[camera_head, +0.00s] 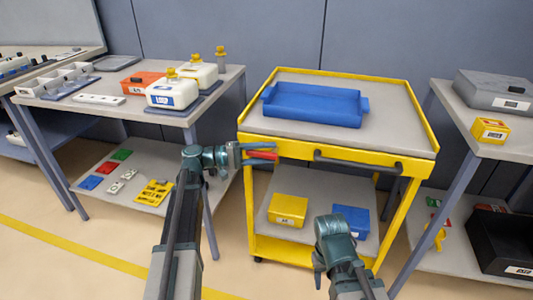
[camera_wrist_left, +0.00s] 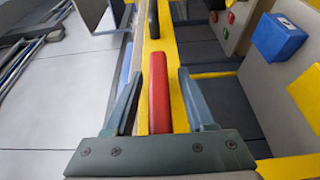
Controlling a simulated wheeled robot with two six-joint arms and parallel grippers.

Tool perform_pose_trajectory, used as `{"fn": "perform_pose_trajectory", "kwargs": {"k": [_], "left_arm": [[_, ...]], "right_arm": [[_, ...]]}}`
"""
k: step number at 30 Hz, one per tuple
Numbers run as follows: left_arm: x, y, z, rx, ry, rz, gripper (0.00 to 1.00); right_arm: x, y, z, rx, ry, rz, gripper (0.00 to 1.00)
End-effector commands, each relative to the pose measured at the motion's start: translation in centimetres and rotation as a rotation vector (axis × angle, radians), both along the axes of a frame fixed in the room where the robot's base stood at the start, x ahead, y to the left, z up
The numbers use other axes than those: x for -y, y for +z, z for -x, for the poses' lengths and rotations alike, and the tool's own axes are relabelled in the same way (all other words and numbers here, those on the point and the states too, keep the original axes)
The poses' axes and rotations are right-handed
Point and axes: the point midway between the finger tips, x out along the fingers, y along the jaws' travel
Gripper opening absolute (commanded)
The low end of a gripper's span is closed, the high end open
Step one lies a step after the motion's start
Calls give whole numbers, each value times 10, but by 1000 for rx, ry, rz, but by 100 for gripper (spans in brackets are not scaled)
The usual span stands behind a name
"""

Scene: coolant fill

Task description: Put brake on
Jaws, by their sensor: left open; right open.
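A yellow cart (camera_head: 249,124) stands in the middle of the head view. A red lever (camera_head: 263,155), which looks like its brake, is on its front left side. My left gripper (camera_head: 272,153) is open at the lever. In the left wrist view the red lever (camera_wrist_left: 160,95) lies lengthwise between the two open fingers of my left gripper (camera_wrist_left: 160,78), with a gap visible on each side. My right gripper (camera_head: 318,273) is open and low in front of the cart, apart from it; its fingers are hard to make out.
The cart has a dark push handle (camera_head: 358,162) in front, a blue tray (camera_head: 313,105) on top, and a yellow box (camera_head: 288,210) and blue box (camera_head: 351,221) below. A table with white jugs (camera_head: 173,93) stands left. Another table (camera_head: 500,144) stands right.

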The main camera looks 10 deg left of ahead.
Motion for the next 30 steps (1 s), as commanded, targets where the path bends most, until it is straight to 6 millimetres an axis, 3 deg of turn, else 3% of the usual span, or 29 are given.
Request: {"fn": "perform_pose_trajectory", "kwargs": {"k": [6, 16, 30], "left_arm": [[0, 0, 0, 0, 0, 0, 55], [0, 0, 0, 0, 0, 0, 0], [0, 0, 0, 0, -1, -1, 0]], "right_arm": [[0, 0, 0, 0, 0, 0, 50], [0, 0, 0, 0, 0, 0, 50], [0, 0, 0, 0, 0, 0, 50]]}}
